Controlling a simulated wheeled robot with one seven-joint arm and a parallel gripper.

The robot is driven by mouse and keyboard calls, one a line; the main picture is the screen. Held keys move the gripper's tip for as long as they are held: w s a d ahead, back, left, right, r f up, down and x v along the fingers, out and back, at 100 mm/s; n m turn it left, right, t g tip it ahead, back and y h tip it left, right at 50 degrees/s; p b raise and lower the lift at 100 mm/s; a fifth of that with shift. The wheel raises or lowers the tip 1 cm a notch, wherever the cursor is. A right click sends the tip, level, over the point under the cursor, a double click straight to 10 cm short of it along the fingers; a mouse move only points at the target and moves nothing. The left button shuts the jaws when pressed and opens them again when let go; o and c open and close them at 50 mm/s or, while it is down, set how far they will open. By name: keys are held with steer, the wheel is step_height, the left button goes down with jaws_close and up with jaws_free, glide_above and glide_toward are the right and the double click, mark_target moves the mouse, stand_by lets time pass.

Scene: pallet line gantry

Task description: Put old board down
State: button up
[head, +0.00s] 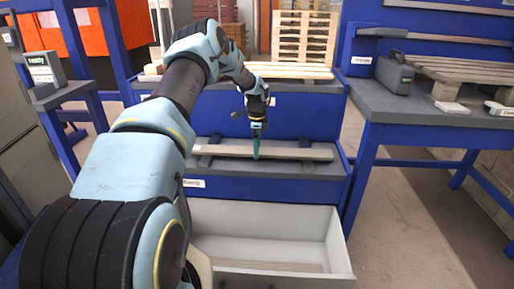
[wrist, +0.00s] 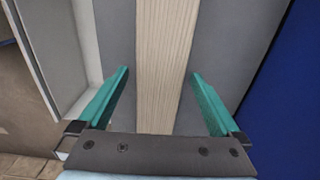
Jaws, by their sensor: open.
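A long pale wooden board (head: 295,153) lies level along the grey lower shelf of the blue bench, across dark supports. In the wrist view the board (wrist: 166,60) runs lengthwise between the fingers. My gripper (head: 256,156) points down at the middle of the board, its green fingers in front of part of it. In the wrist view my gripper (wrist: 160,73) is open, one finger on each side of the board, with gaps on both sides. I cannot tell how far down the fingertips reach.
A pale open drawer (head: 338,240) juts out below the shelf; a beige strip shows on its floor. An upper worktop with pale planks (head: 290,70) stands behind. A side bench (head: 400,112) at right holds a dark case (head: 393,75) and a pallet (head: 465,70). Floor is clear at lower right.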

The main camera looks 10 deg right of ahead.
step_height(320, 180, up, 11)
steer(key=s+a+r+n, duration=0.4)
steer(key=s+a+r, duration=0.1)
steer(key=s, duration=0.1)
steer(key=s+a+r+n, duration=0.1)
steer(key=s+a+n, duration=0.7)
steer(key=s, duration=0.5)
steer(key=s+a+r+n+t, duration=0.1)
steer(key=s+a+n, duration=0.7)
steer(key=s, duration=0.6)
steer(key=shift+s+a+r+t, duration=0.15)
steer(key=shift+a+r+t, duration=0.15)
steer(key=shift+a, duration=0.2)
steer(key=shift+r, duration=0.1)
step_height(320, 180, up, 15)
steer(key=p, duration=1.5)
steer(key=shift+r+p, duration=0.2)
steer(key=shift+p, duration=0.1)
steer(key=shift+c, duration=0.3)
